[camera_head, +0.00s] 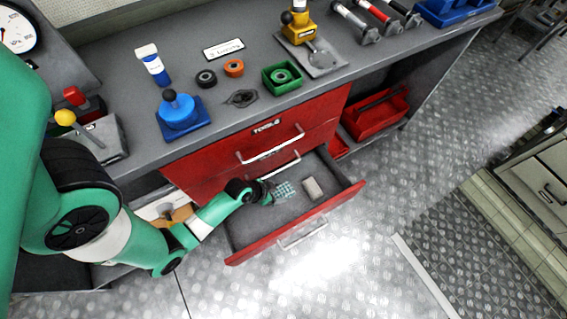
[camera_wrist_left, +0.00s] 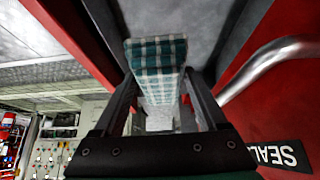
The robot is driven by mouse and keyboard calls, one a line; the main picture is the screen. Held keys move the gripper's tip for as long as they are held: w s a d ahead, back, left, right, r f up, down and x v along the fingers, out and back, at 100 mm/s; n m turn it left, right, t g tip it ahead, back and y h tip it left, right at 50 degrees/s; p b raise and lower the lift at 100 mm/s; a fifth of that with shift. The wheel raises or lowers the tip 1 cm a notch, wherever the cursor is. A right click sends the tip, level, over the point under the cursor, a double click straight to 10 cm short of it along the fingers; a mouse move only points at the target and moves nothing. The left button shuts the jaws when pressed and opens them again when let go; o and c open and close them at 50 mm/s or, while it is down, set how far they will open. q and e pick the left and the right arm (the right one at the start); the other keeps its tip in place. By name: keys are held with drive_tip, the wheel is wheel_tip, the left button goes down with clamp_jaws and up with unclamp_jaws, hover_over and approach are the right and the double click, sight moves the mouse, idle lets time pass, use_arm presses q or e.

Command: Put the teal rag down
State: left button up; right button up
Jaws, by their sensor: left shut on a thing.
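The teal rag (camera_head: 285,190) is a teal and white checked cloth. It is in the open drawer (camera_head: 238,257) of the red tool cabinet in the head view. My left gripper (camera_head: 268,192) reaches into the drawer from the left and is shut on the rag. In the left wrist view the rag (camera_wrist_left: 157,58) sticks out between the two fingers (camera_wrist_left: 160,105). I cannot tell whether the rag touches the drawer floor. My right gripper is in neither view.
A beige block (camera_head: 313,189) lies in the drawer right of the rag. Closed red drawers with a handle (camera_head: 270,146) are above. The workbench (camera_head: 215,125) holds a blue knobbed part (camera_head: 179,112), a green tray (camera_head: 282,77) and rings. A red bin (camera_head: 376,115) sits on the shelf at right.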

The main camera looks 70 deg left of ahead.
use_arm(q)
drive_tip(key=b, duration=0.5)
hover_over(284, 205)
drive_tip(key=s, duration=0.2)
wheel_tip(284, 205, down, 7)
drive_tip(key=f+b, duration=0.1)
drive_tip(key=f, duration=0.1)
drive_tip(key=f+b, duration=0.1)
drive_tip(key=f, duration=0.1)
drive_tip(key=f+b, duration=0.1)
drive_tip(key=f, duration=0.1)
drive_tip(key=shift+d+f, duration=0.25)
drive_tip(key=shift+f, duration=0.1)
drive_tip(key=shift+f+b, duration=0.8)
drive_tip(key=shift+f, duration=0.85)
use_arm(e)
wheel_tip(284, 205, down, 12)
use_arm(q)
drive_tip(key=shift+f, duration=0.2)
drive_tip(key=o, duration=1.2)
drive_tip(key=shift+o, duration=0.2)
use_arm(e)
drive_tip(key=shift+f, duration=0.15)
use_arm(q)
drive_tip(key=shift+r, duration=0.1)
